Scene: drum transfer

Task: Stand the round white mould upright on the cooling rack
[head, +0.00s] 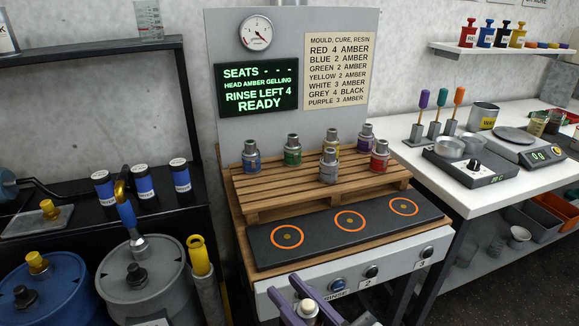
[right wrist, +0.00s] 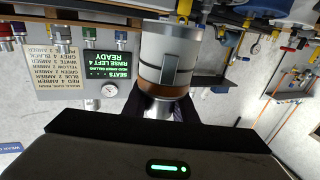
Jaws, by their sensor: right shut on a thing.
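My right gripper (head: 284,286) shows at the bottom edge of the head view, its purple fingers pointing towards the bench. It is shut on a round whitish mould (head: 307,311), mostly cut off by the frame edge. In the right wrist view, which is upside down, a pale grey-white cylinder (right wrist: 190,45) is held at the fingers. The wooden slatted cooling rack (head: 250,205) stands on the bench beyond the gripper, apart from the held mould. Several capped moulds stand upright on it, including a grey one (head: 329,168) at the front. My left gripper is out of view.
A dark plate (head: 320,232) with three orange rings lies in front of the rack, between it and my gripper. A green-lettered screen (head: 258,87) hangs behind. Drums (head: 140,285) stand left. A white table (head: 475,185) with scales stands right. The rack's front left is clear.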

